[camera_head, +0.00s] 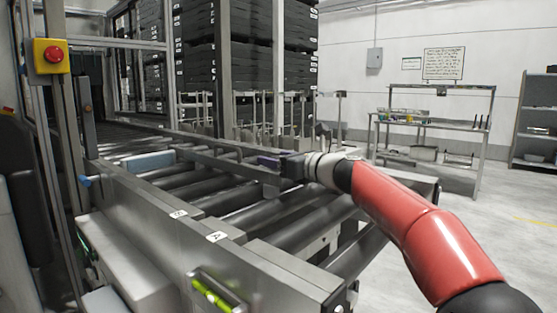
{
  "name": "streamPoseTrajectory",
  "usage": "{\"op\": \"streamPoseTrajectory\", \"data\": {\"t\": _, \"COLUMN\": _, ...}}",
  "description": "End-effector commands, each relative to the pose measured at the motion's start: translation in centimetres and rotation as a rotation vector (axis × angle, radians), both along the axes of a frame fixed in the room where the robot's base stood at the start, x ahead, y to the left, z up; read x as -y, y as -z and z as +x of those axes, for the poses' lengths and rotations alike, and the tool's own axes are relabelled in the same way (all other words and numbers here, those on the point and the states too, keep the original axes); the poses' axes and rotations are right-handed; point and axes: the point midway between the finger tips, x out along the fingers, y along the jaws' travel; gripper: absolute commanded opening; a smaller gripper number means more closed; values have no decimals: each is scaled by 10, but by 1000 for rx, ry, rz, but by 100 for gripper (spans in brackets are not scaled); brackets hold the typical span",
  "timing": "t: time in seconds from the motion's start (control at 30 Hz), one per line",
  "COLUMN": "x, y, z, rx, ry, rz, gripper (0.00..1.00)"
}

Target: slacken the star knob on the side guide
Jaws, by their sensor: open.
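My gripper (283,164) is at the end of my red arm, over the roller conveyor. It is small and dark in this view; its jaws are open, but the gap between the fingers is hard to make out. A side guide (222,160), a long grey rail, runs along the rollers and ends close to my gripper.
The roller conveyor (290,236) has a metal side frame with small labels. A light blue block (150,161) lies on its far left. A yellow box with a red stop button (51,56) is at upper left. Stacked dark crates (248,50) stand behind. A workbench (430,127) stands right, with free floor before it.

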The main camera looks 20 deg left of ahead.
Motion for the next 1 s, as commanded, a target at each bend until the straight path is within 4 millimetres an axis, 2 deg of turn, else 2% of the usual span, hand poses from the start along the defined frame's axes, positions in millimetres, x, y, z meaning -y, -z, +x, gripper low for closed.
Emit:
{"op": "streamPoseTrajectory", "data": {"t": 0.17, "x": 6, "y": 0, "z": -2, "rx": 0, "ry": 2, "rz": 1, "gripper": 64}}
{"op": "streamPoseTrajectory", "data": {"t": 0.5, "x": 56, "y": 2, "z": -24, "rx": 2, "ry": 3, "rz": -1, "gripper": 64}}
{"op": "streamPoseTrajectory", "data": {"t": 0.6, "x": 66, "y": 1, "z": -29, "rx": 0, "ry": 2, "rz": 0, "gripper": 64}}
{"op": "streamPoseTrajectory", "data": {"t": 1.0, "x": 71, "y": 0, "z": -32, "rx": 0, "ry": -1, "rz": 0, "gripper": 64}}
